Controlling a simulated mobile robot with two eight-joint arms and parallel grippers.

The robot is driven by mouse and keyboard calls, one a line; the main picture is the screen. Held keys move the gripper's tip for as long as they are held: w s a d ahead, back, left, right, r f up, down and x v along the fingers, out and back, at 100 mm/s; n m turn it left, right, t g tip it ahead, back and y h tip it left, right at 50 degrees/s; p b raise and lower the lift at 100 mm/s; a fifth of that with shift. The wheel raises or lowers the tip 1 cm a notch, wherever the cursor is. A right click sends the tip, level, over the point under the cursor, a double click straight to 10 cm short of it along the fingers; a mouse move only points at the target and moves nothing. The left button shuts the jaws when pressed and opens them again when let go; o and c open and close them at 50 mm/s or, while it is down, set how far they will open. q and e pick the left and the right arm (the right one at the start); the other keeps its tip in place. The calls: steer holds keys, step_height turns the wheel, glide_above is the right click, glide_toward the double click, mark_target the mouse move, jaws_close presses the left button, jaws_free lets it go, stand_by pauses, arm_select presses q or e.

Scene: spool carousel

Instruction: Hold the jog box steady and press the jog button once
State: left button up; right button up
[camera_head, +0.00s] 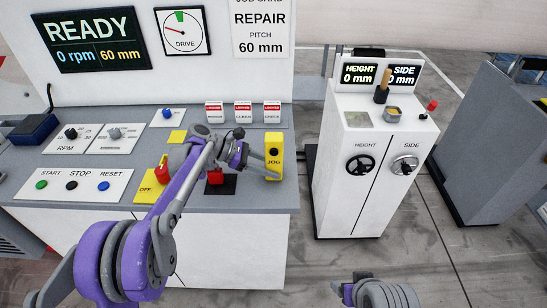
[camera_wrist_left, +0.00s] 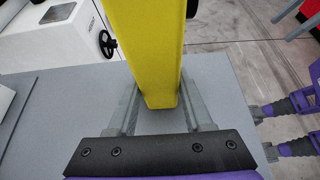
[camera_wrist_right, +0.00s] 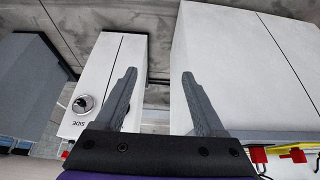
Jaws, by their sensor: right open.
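The yellow jog box (camera_head: 274,168) stands upright near the right edge of the grey console top, labelled JOG with a dark round button (camera_head: 274,151) on its face. My left gripper (camera_head: 262,172) reaches it from the left, low on the box. In the left wrist view the jog box (camera_wrist_left: 155,50) fills the space between the two fingers of my left gripper (camera_wrist_left: 158,80), which appear to touch its sides. My right gripper (camera_wrist_right: 158,75) is open and empty in the right wrist view; in the head view only my right arm shows, at the bottom.
The console (camera_head: 215,250) carries a red button (camera_head: 215,177), a yellow OFF block (camera_head: 150,188) and several knobs and buttons. A white cabinet (camera_head: 345,195) with HEIGHT and SIDE handwheels stands to the right across a floor gap. A grey cabinet (camera_head: 490,150) stands further right.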

arm_select(q)
steer(key=c, duration=0.4)
arm_select(e)
steer(key=shift+c, duration=0.4)
arm_select(q)
steer(key=shift+o, duration=0.2)
arm_select(e)
jaws_close()
stand_by(0.7)
